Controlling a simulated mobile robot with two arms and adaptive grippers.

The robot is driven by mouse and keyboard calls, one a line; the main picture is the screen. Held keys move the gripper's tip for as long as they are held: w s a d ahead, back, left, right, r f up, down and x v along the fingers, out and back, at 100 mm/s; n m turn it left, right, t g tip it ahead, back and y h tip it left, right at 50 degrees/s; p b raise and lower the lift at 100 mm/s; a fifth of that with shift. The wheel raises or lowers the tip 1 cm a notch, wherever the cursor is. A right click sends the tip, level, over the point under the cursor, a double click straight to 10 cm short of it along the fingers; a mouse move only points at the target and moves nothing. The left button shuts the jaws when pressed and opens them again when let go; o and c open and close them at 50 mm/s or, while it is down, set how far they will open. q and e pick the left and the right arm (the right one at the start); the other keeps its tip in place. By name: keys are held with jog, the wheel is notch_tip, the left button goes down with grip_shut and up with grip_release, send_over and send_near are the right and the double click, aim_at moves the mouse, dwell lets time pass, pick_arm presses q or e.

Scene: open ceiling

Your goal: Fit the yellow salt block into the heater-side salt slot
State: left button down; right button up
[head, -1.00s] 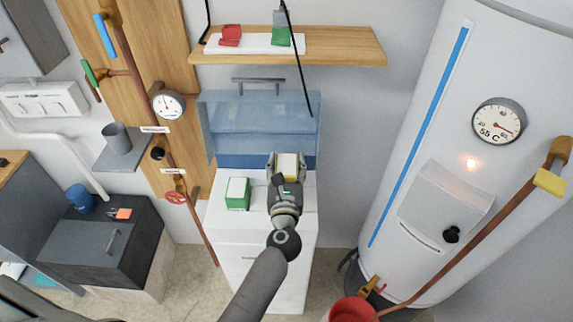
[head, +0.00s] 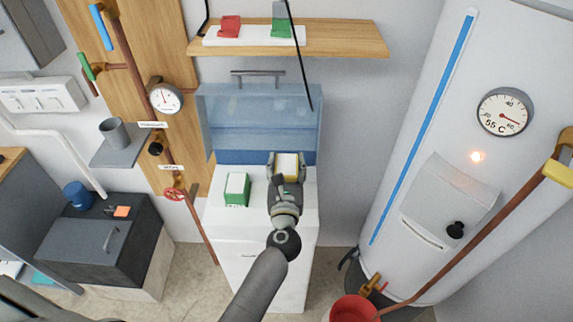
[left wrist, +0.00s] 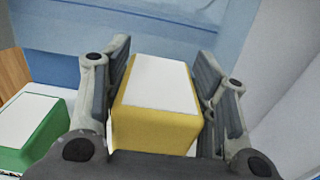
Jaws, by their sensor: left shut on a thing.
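The yellow salt block (head: 287,166) has a white label on top. My left gripper (head: 286,168) is shut on it, with one finger on each side, above the back part of the white cabinet top. In the left wrist view the yellow salt block (left wrist: 158,105) sits between the two fingers of the left gripper (left wrist: 160,90). A green salt block (head: 237,189) with a white label stands on the cabinet top to the left of the gripper. The heater (head: 420,130) is the big white tank at the right. I cannot make out a salt slot. My right gripper is not in view.
A clear blue-tinted lid (head: 258,120) stands raised behind the cabinet (head: 225,225). A wooden shelf (head: 350,40) above holds a red and a green item. A red bucket (head: 352,308) and copper pipe stand by the heater.

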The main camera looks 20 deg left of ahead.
pick_arm(q)
jog(key=shift+f+b, duration=1.45)
jog(key=shift+b, duration=0.15)
jog(key=shift+f+b, duration=2.35)
jog(key=c, duration=0.5)
grip_release()
jog(key=shift+f, duration=0.15)
